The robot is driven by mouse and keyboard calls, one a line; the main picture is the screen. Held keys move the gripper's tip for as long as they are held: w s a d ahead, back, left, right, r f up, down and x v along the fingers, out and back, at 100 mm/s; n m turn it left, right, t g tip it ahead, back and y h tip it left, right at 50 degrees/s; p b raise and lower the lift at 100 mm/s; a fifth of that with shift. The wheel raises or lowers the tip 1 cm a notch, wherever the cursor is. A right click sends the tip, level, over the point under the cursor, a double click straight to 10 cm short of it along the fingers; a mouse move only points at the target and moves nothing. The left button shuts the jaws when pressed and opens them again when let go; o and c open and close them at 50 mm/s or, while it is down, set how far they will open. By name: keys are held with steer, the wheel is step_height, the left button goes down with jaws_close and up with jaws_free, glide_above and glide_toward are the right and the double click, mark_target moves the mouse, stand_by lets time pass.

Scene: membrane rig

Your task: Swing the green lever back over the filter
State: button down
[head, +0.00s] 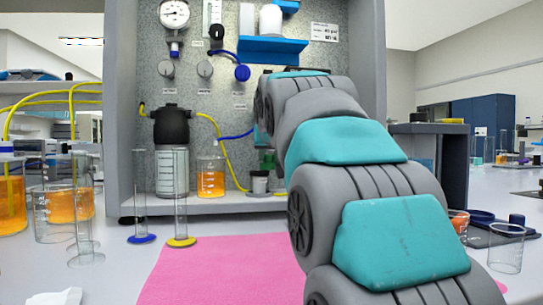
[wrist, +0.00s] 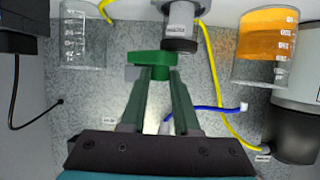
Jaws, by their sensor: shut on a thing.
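The green lever (wrist: 150,57) is between my gripper's fingertips in the wrist view. My gripper (wrist: 158,73) is shut on it. The filter housing (wrist: 181,20), a grey cylinder with a black rim and a label, is just above and to the right of the lever there. The lever's right end lies close by the black rim; whether they touch I cannot tell. In the head view the housing (head: 259,183) stands on the rig's shelf, with the green lever (head: 268,160) just above it. My arm hides my gripper in that view.
A beaker of orange liquid (head: 211,180) stands on the shelf left of the housing, near a black-topped canister (head: 172,150). Yellow and blue tubes run across the panel close by. Two glass cylinders and a pink mat (head: 225,270) are in front.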

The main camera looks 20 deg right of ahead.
steer(key=shift+w+a+m+g+h, duration=0.15)
steer(key=shift+w+a+m+h, duration=0.05)
steer(key=shift+m+h, duration=0.4)
steer(key=shift+w+a+m+g+h, duration=0.2)
steer(key=shift+m+h, duration=0.3)
steer(key=shift+h, duration=0.2)
steer(key=c, duration=0.6)
jaws_free()
steer(key=shift+c, duration=0.2)
steer(key=shift+s, duration=0.1)
steer(key=v, duration=0.7)
steer(key=shift+s+r, duration=0.2)
steer(key=shift+s, duration=0.05)
steer(key=shift+a, duration=0.1)
